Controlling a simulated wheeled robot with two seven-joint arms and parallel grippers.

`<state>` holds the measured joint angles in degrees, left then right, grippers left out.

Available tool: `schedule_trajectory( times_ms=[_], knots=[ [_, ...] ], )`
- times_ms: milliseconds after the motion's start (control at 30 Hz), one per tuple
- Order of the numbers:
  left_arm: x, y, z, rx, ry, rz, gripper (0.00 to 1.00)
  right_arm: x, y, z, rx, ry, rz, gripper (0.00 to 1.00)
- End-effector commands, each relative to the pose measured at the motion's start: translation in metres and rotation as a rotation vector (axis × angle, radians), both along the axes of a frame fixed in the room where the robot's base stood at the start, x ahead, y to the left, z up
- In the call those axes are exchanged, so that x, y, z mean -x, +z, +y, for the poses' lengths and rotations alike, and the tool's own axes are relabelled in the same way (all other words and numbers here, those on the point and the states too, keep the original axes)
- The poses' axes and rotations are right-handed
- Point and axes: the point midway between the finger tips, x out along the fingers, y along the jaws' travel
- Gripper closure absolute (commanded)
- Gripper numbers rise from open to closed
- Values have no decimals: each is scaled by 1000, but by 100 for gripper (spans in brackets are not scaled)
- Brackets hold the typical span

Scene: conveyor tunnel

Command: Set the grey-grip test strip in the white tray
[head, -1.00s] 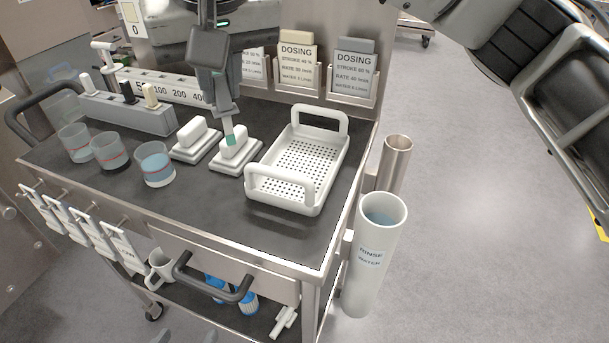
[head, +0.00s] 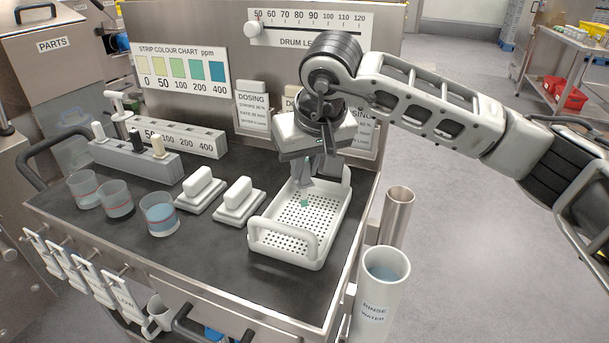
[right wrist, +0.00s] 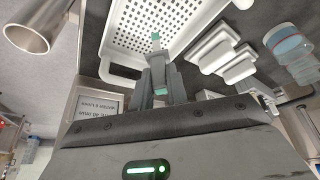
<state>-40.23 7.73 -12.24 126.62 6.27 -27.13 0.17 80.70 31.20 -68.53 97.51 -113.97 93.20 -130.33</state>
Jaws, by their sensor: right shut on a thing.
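My right gripper (head: 303,182) points down over the white tray (head: 262,246) and is shut on the test strip. The strip's teal end (head: 305,203) shows below the fingertips, inside the tray's outline over the perforated floor. In the right wrist view the gripper (right wrist: 158,88) holds the strip, with its teal end (right wrist: 156,38) in front of the tray's holes. The strip's grip is mostly hidden between the fingers, and I cannot tell whether the strip touches the tray floor. My left gripper is not in view.
Two white blocks on bases (head: 237,200) stand left of the tray. Several beakers (head: 160,213) and a grey rack (head: 135,158) with white, black and cream grips are further left. The rinse water cylinder (head: 381,300) and a metal tube (head: 397,212) stand right of the cart.

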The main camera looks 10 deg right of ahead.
Motion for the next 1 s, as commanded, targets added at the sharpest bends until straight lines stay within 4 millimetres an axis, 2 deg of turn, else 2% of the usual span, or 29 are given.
schedule_trajectory(
  times_ms=[33,133,533,567,633,900,1000],
  knots=[
    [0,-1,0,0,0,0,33,2,-12,1,1,4,7,100],
    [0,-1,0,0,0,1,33,2,-23,1,0,4,4,100],
    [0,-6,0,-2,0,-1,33,2,-30,1,1,3,2,100],
    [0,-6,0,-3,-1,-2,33,2,-29,1,1,3,2,82],
    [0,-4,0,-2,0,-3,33,2,-28,1,0,2,2,63],
    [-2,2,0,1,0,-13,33,2,-27,1,0,2,2,63],
    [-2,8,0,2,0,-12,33,2,-21,2,-1,3,2,63]
  ],
)
